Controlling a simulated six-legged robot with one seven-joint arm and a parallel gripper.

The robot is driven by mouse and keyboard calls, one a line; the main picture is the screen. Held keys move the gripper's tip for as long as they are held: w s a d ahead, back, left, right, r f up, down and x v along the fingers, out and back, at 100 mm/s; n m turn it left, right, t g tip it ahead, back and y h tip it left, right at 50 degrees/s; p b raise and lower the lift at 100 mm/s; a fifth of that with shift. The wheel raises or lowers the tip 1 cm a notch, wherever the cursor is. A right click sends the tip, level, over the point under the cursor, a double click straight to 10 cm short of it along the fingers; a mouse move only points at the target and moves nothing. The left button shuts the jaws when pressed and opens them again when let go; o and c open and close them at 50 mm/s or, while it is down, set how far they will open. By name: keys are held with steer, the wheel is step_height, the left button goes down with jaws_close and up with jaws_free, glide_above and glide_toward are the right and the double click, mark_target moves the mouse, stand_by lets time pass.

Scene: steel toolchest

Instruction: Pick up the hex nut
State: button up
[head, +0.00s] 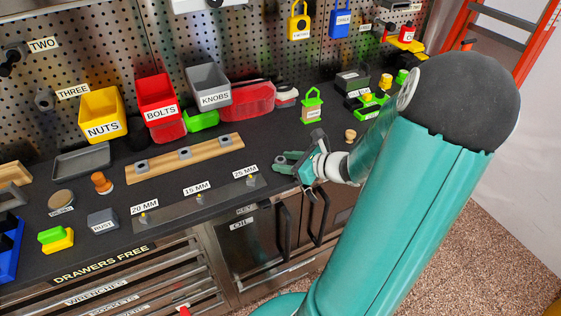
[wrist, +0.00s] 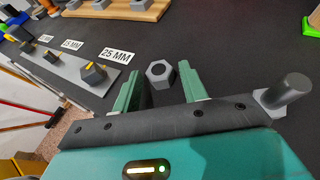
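A grey hex nut (wrist: 160,73) with a dark round hole lies on the dark bench top in the wrist view. My gripper (wrist: 159,78) is open, with one green finger to the left of the nut and one to the right. Gaps show on both sides, and I cannot tell how high the fingertips are above the bench. In the head view my gripper (head: 285,163) is near the bench's front edge, right of the 25 MM label; the nut there cannot be made out clearly.
A grey strip (wrist: 70,72) with pegs and size labels lies left of my gripper. A wooden rack (head: 165,166) holding grey nuts stands behind it. A dark cylinder (wrist: 290,90) stands close by my right finger. Yellow, red and grey bins line the back.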

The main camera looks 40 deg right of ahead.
steer(key=c, duration=0.8)
steer(key=shift+r, duration=0.45)
steer(key=r, duration=0.3)
steer(key=shift+s+a, duration=0.1)
steer(key=shift+s, duration=0.1)
steer(key=s+a+r, duration=0.5)
steer(key=s+r, duration=0.4)
steer(key=s, duration=0.3)
steer(key=shift+s, duration=0.3)
